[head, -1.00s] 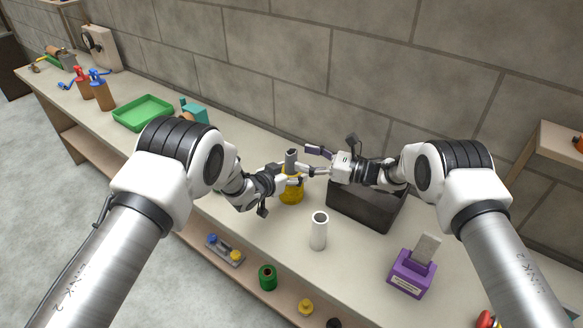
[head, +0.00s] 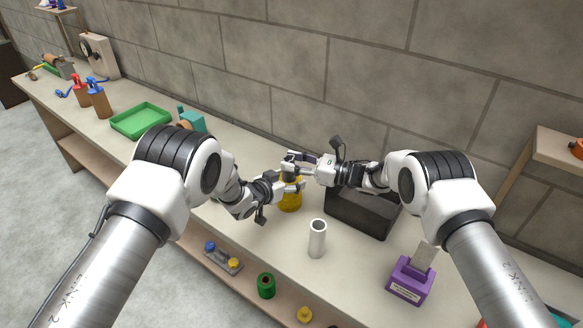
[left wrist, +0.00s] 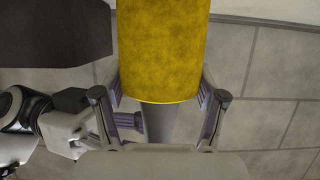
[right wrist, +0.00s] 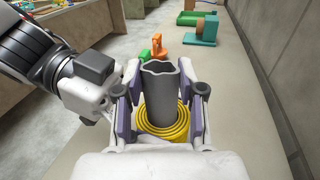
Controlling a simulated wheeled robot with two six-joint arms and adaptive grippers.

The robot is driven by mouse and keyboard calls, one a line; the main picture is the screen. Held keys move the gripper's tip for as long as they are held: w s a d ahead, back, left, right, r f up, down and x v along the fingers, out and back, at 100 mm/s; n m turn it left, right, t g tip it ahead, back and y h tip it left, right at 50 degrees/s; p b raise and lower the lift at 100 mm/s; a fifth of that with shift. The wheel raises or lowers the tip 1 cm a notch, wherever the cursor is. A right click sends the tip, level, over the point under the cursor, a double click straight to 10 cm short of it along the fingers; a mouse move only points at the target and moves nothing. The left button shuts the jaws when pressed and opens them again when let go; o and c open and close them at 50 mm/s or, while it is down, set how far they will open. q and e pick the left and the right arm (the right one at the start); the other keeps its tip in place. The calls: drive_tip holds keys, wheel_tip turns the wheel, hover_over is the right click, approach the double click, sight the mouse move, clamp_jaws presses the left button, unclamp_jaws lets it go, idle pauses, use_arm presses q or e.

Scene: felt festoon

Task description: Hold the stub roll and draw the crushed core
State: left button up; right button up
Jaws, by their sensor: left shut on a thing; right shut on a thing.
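The stub roll (head: 290,199) is a yellow felt roll on the bench, partly behind my left gripper. In the left wrist view the roll (left wrist: 160,50) sits between the fingers of my left gripper (left wrist: 158,100), which is shut on it. The crushed core (right wrist: 160,98) is a grey tube with a jagged, dented rim, standing up out of the yellow roll (right wrist: 181,128). My right gripper (right wrist: 160,105) has its fingers on both sides of the core and is shut on it. In the head view my right gripper (head: 291,163) is just above my left gripper (head: 297,186).
A black box (head: 362,213) stands close under my right arm. A white tube (head: 317,239) stands upright in front. A purple holder (head: 410,280) is at right. A green tray (head: 141,120) lies at left. Small rolls sit on the lower shelf (head: 195,247).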

use_arm(q)
drive_tip(key=shift+s+f, duration=0.1)
drive_tip(key=shift+f, duration=0.1)
use_arm(e)
wheel_tip(320, 180, up, 10)
drive_tip(key=shift+f, duration=0.15)
use_arm(q)
drive_tip(key=o, duration=1.4)
use_arm(e)
drive_tip(key=shift+w+f, duration=0.1)
drive_tip(key=shift+w, duration=0.05)
use_arm(q)
drive_tip(key=shift+r, duration=0.15)
